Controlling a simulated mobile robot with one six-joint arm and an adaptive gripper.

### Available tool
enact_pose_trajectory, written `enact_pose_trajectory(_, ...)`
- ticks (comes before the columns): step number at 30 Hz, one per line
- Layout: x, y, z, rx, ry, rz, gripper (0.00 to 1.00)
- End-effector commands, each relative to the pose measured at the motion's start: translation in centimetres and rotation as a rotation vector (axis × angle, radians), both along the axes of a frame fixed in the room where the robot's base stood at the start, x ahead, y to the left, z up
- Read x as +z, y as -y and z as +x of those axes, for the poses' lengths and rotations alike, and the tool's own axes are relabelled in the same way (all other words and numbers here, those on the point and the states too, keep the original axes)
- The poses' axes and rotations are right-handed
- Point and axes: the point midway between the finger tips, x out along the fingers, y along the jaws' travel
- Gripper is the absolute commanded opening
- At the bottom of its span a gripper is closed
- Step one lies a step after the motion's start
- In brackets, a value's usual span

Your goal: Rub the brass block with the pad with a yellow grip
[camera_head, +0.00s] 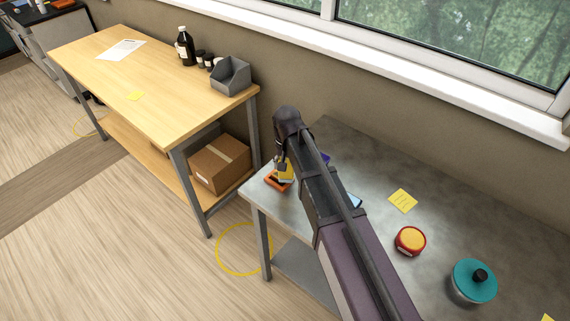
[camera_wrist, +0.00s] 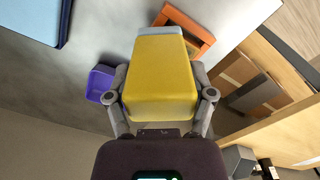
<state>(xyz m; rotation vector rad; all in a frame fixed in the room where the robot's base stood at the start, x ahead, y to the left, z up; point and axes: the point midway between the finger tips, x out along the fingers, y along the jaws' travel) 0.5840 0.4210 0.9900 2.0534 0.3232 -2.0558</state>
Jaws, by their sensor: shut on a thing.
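My gripper (camera_wrist: 160,97) is shut on the pad with the yellow grip (camera_wrist: 160,75); one finger lies on each side of the grip. In the head view the yellow grip (camera_head: 286,174) shows under my gripper (camera_head: 283,162), above or at the orange square frame (camera_head: 272,183) near the metal table's left corner. The orange frame (camera_wrist: 204,42) shows partly behind the pad in the wrist view. I cannot tell whether the pad touches it. I cannot make out the brass block in either view; my arm hides part of the table.
On the metal table (camera_head: 345,140) are a purple container (camera_wrist: 102,84), a blue-topped thing (camera_wrist: 35,18), a yellow note (camera_head: 403,200), a red round tin (camera_head: 410,241) and a teal lidded pot (camera_head: 474,281). A wooden bench (camera_head: 150,85) with a grey bin (camera_head: 231,75) stands left, across a gap.

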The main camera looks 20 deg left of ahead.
Motion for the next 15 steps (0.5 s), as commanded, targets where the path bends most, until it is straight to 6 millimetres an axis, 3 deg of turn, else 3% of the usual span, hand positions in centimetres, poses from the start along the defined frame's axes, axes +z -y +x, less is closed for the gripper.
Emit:
enact_pose_trajectory(7,0.5,0.0,0.0,0.0,0.0,0.0,0.23)
enact_pose_trajectory(15,2.4,0.0,0.0,0.0,0.0,0.0,0.23)
